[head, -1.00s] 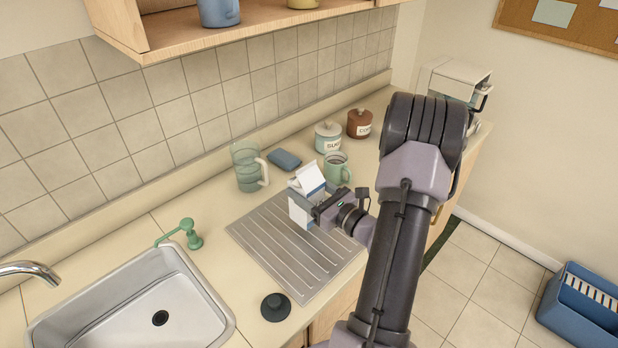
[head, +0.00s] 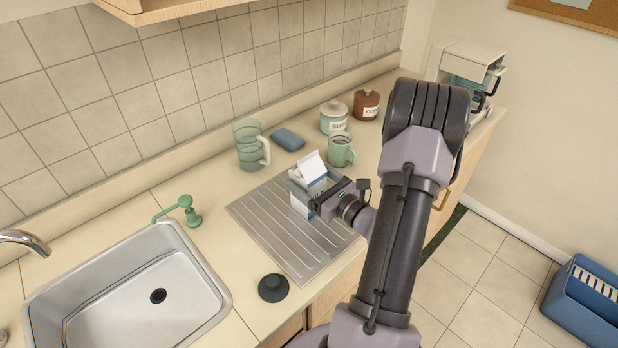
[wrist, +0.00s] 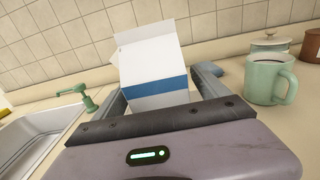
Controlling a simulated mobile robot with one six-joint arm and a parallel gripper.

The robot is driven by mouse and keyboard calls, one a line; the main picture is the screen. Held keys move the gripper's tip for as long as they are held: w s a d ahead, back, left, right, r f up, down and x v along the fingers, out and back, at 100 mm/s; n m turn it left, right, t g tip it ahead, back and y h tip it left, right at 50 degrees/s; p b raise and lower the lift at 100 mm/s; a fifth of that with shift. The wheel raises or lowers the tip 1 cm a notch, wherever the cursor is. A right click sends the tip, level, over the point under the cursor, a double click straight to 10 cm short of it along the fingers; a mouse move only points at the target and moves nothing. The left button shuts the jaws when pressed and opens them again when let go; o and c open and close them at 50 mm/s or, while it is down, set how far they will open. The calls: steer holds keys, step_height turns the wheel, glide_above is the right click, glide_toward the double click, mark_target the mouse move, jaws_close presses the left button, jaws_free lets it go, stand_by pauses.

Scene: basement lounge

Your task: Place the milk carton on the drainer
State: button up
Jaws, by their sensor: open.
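The white and blue milk carton (head: 312,165) stands roughly upright on the far right part of the ribbed metal drainer (head: 275,232). In the wrist view the carton (wrist: 150,58) is between my two fingers, slightly tilted in the picture. My gripper (head: 308,187) is open, with its fingers on either side of the carton, low around its body. In the wrist view my gripper (wrist: 160,88) shows a gap beside the carton, clearest on the right.
A green mug (head: 341,151), sugar jar (head: 333,119), brown jar (head: 367,106), blue sponge (head: 288,139) and glass jug (head: 248,148) stand behind the drainer. The sink (head: 60,300) and green soap pump (head: 188,212) are left. A black stopper (head: 273,288) lies in front.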

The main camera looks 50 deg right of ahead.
steer(key=shift+r+p, duration=0.3)
steer(key=s+a, duration=0.1)
steer(key=s, duration=1.1)
steer(key=shift+a+f+p, duration=0.15)
steer(key=shift+a+p, duration=0.05)
steer(key=shift+p, duration=0.25)
